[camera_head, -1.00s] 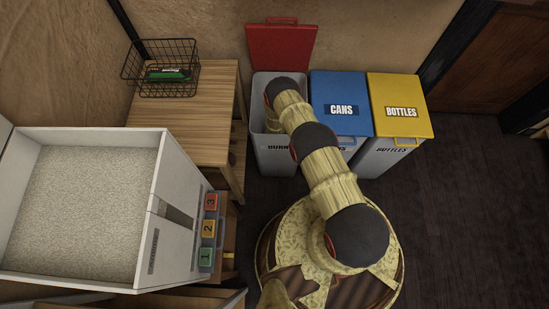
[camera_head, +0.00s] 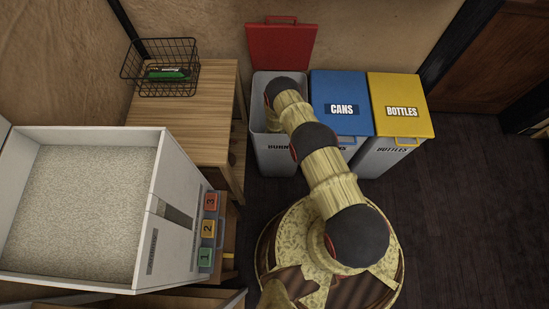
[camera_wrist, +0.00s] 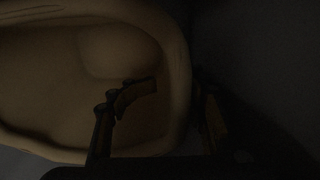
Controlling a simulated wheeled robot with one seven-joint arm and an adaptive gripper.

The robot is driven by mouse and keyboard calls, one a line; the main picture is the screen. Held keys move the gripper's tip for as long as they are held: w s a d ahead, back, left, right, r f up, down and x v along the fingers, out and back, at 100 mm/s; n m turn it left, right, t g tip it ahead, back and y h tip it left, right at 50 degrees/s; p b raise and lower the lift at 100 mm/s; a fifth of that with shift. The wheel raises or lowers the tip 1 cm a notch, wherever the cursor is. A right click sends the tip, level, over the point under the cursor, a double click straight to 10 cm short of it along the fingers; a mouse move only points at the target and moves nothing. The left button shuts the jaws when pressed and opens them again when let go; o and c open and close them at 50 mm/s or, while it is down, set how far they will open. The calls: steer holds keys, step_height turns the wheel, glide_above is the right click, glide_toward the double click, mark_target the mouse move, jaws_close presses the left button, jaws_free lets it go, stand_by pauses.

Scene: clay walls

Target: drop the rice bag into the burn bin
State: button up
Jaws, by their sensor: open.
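The burn bin (camera_head: 274,162) is the left of the three bins, with its red lid (camera_head: 282,46) raised. My arm reaches down into its opening, and my gripper is hidden there in the head view. In the dark wrist view, my gripper (camera_wrist: 180,98) is open. A large tan, rounded shape with a pale edge, which looks like the rice bag (camera_wrist: 80,75), lies close by, with one finger across it and the other beside its right edge. I cannot tell whether it touches the fingers or what it rests on. The bag does not show in the head view.
The blue cans bin (camera_head: 341,95) and yellow bottles bin (camera_head: 402,100) stand shut to the right. A wooden table (camera_head: 205,140) with a wire basket (camera_head: 160,55) is at left. A large white box (camera_head: 100,138) fills the lower left. Dark floor is clear at right.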

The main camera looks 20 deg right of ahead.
mark_target(274, 158)
steer(key=shift+r, duration=0.15)
step_height(274, 158, up, 13)
steer(key=p, duration=0.6)
steer(key=shift+s+p, duration=0.15)
steer(key=shift+p, duration=0.15)
